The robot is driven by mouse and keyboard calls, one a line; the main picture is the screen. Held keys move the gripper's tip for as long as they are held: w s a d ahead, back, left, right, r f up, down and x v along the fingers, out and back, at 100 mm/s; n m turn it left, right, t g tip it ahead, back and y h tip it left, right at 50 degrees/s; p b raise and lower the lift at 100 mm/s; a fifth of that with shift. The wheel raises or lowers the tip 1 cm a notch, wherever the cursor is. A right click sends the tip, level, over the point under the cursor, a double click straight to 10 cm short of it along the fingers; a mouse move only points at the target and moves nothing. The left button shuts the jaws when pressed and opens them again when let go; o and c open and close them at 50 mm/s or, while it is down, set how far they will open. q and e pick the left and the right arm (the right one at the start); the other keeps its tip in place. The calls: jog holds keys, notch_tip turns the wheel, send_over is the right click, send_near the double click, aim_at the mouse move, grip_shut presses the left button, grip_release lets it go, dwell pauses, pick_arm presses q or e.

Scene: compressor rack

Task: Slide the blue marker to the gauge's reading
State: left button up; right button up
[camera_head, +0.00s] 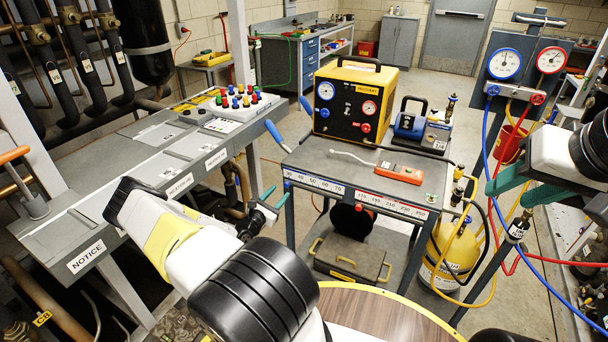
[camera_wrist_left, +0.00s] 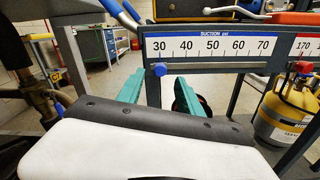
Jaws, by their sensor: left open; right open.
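The blue marker (camera_wrist_left: 160,69) sits under the 30 at the left end of the suction scale (camera_wrist_left: 212,47), marked 30 to 70 psi, on the cart's front edge. In the head view the scale (camera_head: 320,184) is partly small and the marker (camera_head: 287,187) is a blue dot at its left. My left gripper (camera_wrist_left: 160,95) is open and empty, its teal fingers either side of the marker's line in the wrist view, below and short of it. The blue-rimmed gauge (camera_head: 505,64) hangs at the back right; its needle is too small to read surely. My right gripper (camera_head: 535,182) is open, at the right.
A red marker (camera_head: 362,207) sits at the red scale (camera_head: 403,208) to the right. An orange meter (camera_head: 398,172) lies on the cart top. A red-rimmed gauge (camera_head: 551,60) hangs beside the blue one. A bench (camera_head: 190,150) stands left of the cart, and a yellow cylinder (camera_head: 452,255) right.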

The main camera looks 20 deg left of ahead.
aim_at(286, 186)
pick_arm(q)
jog(key=w, duration=0.5)
jog(key=shift+d, duration=0.2)
grip_shut()
jog(key=shift+d, duration=0.1)
dwell(1.1)
